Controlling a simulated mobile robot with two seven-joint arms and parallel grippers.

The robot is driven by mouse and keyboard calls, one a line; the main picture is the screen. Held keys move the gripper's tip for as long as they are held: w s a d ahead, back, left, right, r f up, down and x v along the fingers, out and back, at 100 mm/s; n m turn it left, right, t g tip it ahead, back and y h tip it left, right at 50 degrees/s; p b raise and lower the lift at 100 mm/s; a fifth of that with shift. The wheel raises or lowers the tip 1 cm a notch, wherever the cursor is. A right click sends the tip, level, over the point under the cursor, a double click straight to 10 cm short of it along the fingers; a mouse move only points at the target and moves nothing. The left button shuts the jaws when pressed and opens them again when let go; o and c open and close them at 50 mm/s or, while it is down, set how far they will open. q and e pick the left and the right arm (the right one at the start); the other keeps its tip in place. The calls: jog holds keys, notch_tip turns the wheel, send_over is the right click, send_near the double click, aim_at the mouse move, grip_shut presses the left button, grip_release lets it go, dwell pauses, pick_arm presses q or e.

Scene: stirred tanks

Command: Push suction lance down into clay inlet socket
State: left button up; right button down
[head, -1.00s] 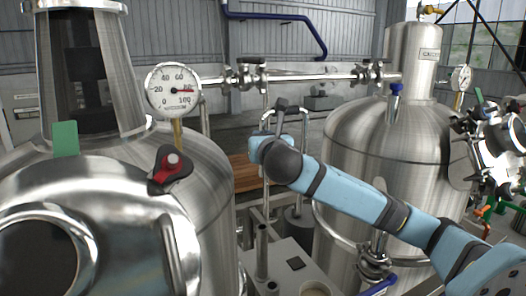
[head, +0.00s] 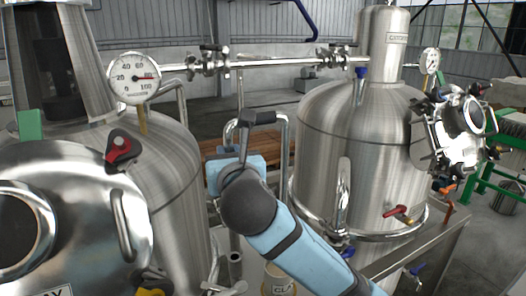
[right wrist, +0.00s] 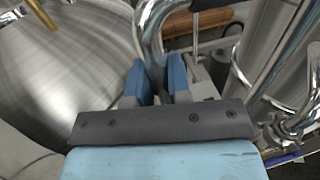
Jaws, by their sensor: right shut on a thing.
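A bent chrome tube, which looks like the suction lance (right wrist: 150,30), stands between the blue fingers of my right gripper (right wrist: 155,82) in the right wrist view. The fingers are shut on it. A cream cylinder with partly hidden lettering, perhaps the clay inlet socket (head: 278,282), shows at the bottom behind my forearm. I cannot tell whether the lance's lower end touches it. My left gripper is not in view.
A large steel tank (head: 175,205) with a pressure gauge (head: 135,78) stands at the left. Another steel tank (head: 345,150) stands at the right. A horizontal pipe (head: 270,63) joins them above the gripper.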

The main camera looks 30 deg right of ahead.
jog(key=shift+s+a+r, duration=0.15)
jog(key=shift+s+a, duration=0.05)
jog(key=shift+s, duration=0.1)
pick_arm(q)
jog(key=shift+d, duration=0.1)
pick_arm(e)
jog(key=shift+w, duration=0.15)
jog(key=shift+f+b, duration=0.55)
jog(key=shift+f, duration=0.8)
notch_tip(320, 180, down, 2)
jog(key=shift+f+b, duration=0.1)
jog(key=shift+b, duration=0.2)
jog(key=shift+f, duration=0.45)
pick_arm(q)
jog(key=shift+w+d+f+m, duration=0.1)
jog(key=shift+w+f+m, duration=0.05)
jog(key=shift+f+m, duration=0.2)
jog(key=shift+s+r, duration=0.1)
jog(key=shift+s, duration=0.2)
